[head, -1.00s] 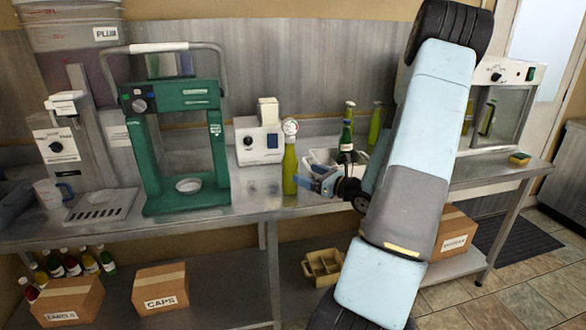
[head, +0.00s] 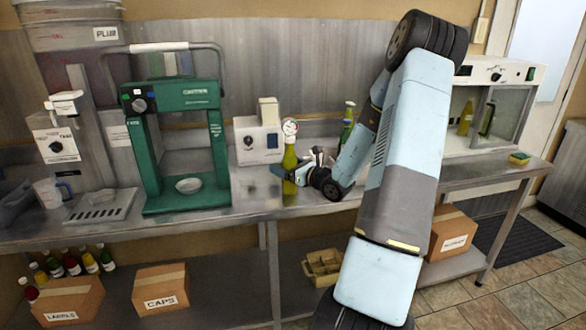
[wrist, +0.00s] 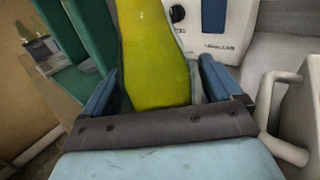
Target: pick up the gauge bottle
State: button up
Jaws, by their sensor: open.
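The gauge bottle (head: 289,160) is yellow-green with a round white gauge on top. It stands upright on the steel counter in front of the white machine. My gripper (head: 283,174) is at the bottle's lower body, low over the counter, coming from the right. In the wrist view the bottle (wrist: 154,55) rises between the two blue fingers of my gripper (wrist: 150,88). The fingers are open on either side of it, with a gap showing at the right finger. The bottle's base is hidden behind the gripper's dark crossbar.
The green capper (head: 135,150) stands to the left and the white machine (head: 258,140) behind. A white bin (head: 322,155) lies behind my gripper, its handle (wrist: 280,115) close on the right in the wrist view. A green bottle (head: 347,125) stands by my arm.

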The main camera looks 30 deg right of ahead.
jog(key=c, duration=1.6)
jog(key=shift+r, duration=0.1)
